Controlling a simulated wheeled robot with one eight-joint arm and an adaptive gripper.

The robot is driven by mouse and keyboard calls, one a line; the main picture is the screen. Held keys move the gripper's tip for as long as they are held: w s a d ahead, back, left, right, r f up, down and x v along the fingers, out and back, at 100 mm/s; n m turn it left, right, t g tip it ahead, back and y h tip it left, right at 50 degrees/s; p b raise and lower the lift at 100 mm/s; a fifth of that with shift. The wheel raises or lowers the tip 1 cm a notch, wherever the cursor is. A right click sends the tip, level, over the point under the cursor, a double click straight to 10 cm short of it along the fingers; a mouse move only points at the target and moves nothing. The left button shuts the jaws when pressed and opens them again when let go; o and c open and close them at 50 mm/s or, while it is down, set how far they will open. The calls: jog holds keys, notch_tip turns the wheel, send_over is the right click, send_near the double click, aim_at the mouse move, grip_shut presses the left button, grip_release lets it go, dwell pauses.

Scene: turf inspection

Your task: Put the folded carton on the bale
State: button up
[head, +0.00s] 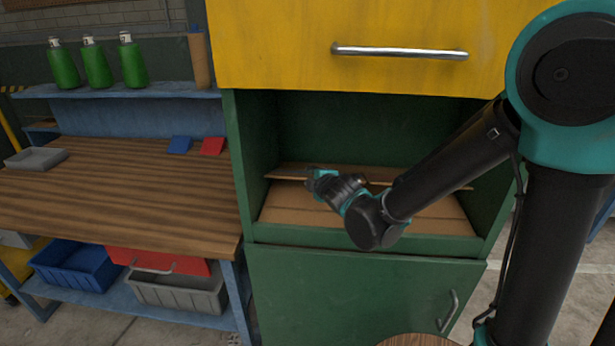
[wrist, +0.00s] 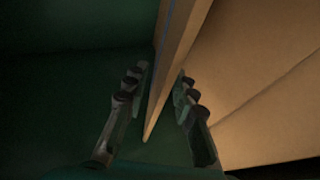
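The folded carton (head: 287,171) appears to be the thin flat brown panel in the open compartment of the green cabinet. My gripper (head: 322,181) is at its front edge. In the wrist view the panel (wrist: 177,40) runs edge-on between the two fingers of my gripper (wrist: 161,75). A gap shows on the left finger's side; contact on the right is unclear. The fingers stand apart. A wider tan cardboard surface (head: 290,207) with seams lies below the panel, also seen in the wrist view (wrist: 265,90). I cannot tell whether this is the bale.
The green cabinet's side walls (head: 248,150) and the yellow drawer (head: 300,45) above enclose the compartment. A wooden workbench (head: 110,195) stands left, with blue and red pieces, a grey tray (head: 36,158) and bins below. Several green bottles (head: 97,65) stand on a shelf.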

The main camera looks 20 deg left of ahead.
jog(key=v, duration=0.7)
dwell(1.5)
